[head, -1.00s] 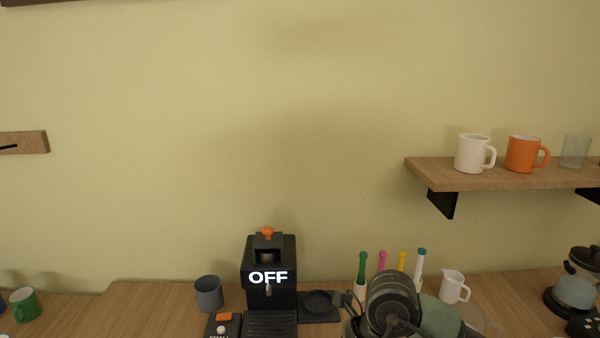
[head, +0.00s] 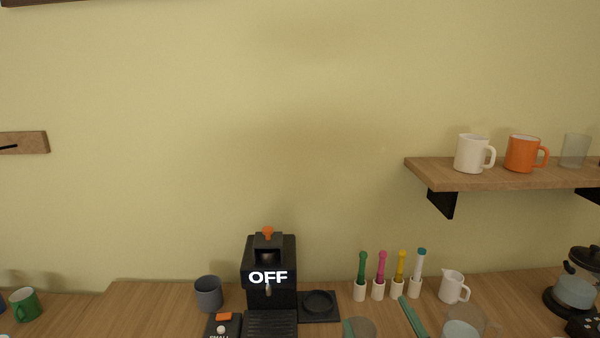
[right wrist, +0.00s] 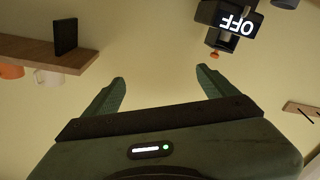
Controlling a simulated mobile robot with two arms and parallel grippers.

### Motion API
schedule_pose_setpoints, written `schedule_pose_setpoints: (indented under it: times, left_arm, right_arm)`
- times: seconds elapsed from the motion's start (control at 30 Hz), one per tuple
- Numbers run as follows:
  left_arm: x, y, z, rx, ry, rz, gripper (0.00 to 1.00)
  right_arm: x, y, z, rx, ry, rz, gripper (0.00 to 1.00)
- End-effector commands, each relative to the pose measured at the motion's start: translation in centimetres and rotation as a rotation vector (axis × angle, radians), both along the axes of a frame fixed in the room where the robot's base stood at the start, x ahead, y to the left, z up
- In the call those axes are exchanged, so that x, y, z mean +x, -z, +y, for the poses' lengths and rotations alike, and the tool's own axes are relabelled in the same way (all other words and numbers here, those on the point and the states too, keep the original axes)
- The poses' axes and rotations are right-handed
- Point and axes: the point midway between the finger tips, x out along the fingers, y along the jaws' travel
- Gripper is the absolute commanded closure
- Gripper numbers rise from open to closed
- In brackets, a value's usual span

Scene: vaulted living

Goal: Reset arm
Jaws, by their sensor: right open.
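My right gripper (head: 376,314) shows only by its teal fingers at the bottom of the head view, right of the coffee machine. In the right wrist view its two fingers (right wrist: 161,80) are spread apart with nothing between them. The rest of my right arm is out of the head view. My left gripper is in neither view.
A black coffee machine (head: 269,290) marked OFF stands on the wooden counter, with a grey cup (head: 209,294) at its left. Several coloured-handled tools in white holders (head: 378,291) and a white pitcher (head: 453,287) stand at right. A shelf (head: 480,181) holds mugs above.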

Motion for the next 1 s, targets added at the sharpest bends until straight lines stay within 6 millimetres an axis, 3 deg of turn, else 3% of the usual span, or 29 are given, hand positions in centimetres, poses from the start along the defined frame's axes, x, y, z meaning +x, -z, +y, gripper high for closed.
schedule_pose_setpoints:
  times: [0.03,0.1,0.2,0.3,0.5,0.7,1.0]
  left_arm:
    - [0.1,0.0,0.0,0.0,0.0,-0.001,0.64]
    - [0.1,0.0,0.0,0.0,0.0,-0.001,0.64]
    - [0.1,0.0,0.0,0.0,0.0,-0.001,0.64]
    - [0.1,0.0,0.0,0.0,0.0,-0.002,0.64]
    - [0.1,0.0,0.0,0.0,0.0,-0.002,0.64]
    - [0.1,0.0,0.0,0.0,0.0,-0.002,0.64]
    - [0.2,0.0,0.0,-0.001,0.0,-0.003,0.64]
  right_arm:
    - [-1.0,3.5,-1.6,0.03,0.052,0.133,0.13]
    - [-2.9,8.1,-3.5,0.061,0.116,0.319,0.13]
    - [-6.7,14.0,-5.3,0.093,0.178,0.57,0.13]
    - [-10.8,18.1,-6.2,0.114,0.213,0.771,0.13]
    - [-18.0,22.9,-6.8,0.136,0.239,1.073,0.13]
    - [-24.8,25.4,-6.7,0.147,0.235,1.316,0.13]
    - [-23.2,34.4,-6.4,0.136,0.236,1.356,0.13]
